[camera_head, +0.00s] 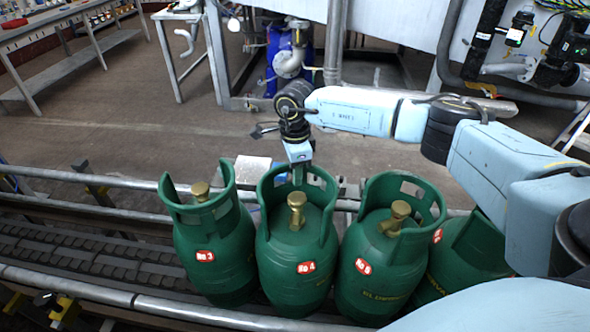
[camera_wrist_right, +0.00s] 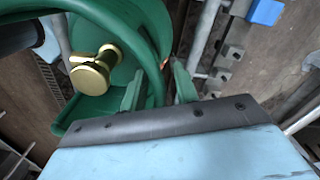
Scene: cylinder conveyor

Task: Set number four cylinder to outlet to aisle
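The number four cylinder (camera_head: 294,251) is green with a brass valve and a red "No 4" label. It stands upright on the conveyor (camera_head: 86,252) between the No 3 cylinder (camera_head: 212,255) and another green cylinder (camera_head: 372,272). My right gripper (camera_head: 299,173) is at the back of its collar. In the right wrist view, the fingers of my right gripper (camera_wrist_right: 160,88) are apart, with the collar rim (camera_wrist_right: 153,52) running between them and a gap beside one finger. The brass valve (camera_wrist_right: 94,71) lies left of the fingers. My left gripper is not in view.
A further green cylinder (camera_head: 462,262) stands at the right, partly hidden by my arm. Metal rails (camera_head: 150,304) run along the conveyor. Behind it is open floor (camera_head: 130,130), with a workbench (camera_head: 70,60) at the far left and machinery at the back.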

